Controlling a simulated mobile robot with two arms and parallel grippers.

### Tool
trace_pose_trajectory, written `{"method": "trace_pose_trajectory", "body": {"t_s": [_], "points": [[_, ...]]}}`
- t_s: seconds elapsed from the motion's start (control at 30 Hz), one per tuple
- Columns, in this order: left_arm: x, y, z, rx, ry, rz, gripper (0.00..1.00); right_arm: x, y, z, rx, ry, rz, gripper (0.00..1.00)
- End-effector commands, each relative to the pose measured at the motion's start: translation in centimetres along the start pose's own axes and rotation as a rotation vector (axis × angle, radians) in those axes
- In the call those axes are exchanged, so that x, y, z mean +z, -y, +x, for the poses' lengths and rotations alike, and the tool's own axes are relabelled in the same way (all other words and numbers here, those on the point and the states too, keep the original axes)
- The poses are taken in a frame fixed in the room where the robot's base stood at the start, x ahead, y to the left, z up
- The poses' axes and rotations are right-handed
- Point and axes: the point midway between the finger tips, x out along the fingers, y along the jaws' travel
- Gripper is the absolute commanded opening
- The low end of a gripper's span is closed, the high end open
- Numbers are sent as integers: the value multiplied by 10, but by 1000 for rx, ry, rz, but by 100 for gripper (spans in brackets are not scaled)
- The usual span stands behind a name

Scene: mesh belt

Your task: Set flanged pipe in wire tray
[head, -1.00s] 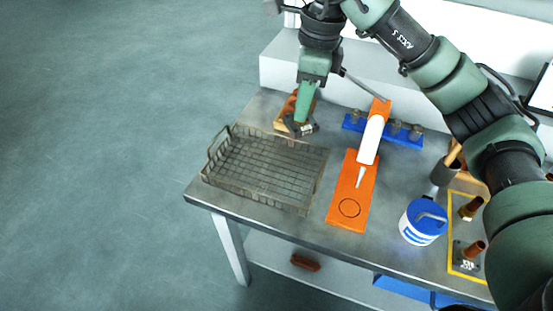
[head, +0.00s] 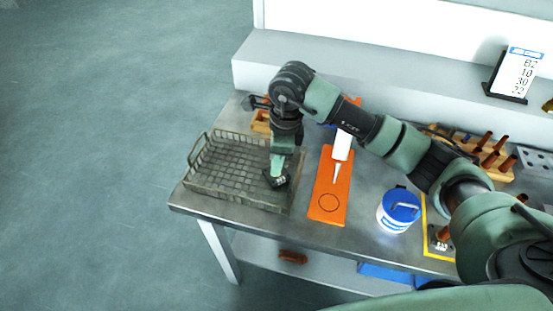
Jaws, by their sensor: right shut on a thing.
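The wire tray (head: 197,186), a grey mesh basket with raised sides, stands at the left end of the metal table. My right gripper (head: 277,179) points down over the tray's right end. It is shut on what seems to be the flanged pipe. The held piece is mostly hidden by the fingers, and I cannot tell whether it touches the mesh. The rest of the tray looks empty. Another flanged pipe (head: 443,234), copper-coloured on a dark flange, stands in a yellow-outlined area at the right. My left gripper is not in view.
An orange board (head: 328,205) with a white-nozzled tube (head: 342,150) lies right of the tray. A blue-lidded white tub (head: 397,212) stands further right. A wooden block (head: 261,121) is behind the tray. A rack of copper pipes (head: 486,147) is at the back right.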

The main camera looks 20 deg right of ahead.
Motion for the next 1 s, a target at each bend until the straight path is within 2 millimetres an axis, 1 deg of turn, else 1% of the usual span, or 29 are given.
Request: {"method": "trace_pose_trajectory", "body": {"t_s": [0.23,0.37,0.4,0.47,0.5,0.8,0.87,0.93,1.0], "points": [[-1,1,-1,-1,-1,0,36,0,0,2,-2,3,-1,0],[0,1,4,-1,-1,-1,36,0,1,6,-3,3,-1,0],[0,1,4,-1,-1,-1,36,-1,0,7,-1,1,0,22],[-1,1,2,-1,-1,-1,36,0,0,6,-1,1,0,39],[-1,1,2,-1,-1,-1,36,0,0,6,-1,1,0,41],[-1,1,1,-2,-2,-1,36,0,0,4,-1,1,0,41],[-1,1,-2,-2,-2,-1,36,0,0,1,-1,1,0,41],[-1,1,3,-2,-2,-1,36,0,1,-3,-4,2,-1,41],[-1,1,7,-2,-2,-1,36,0,2,-14,-6,3,-1,41]]}}
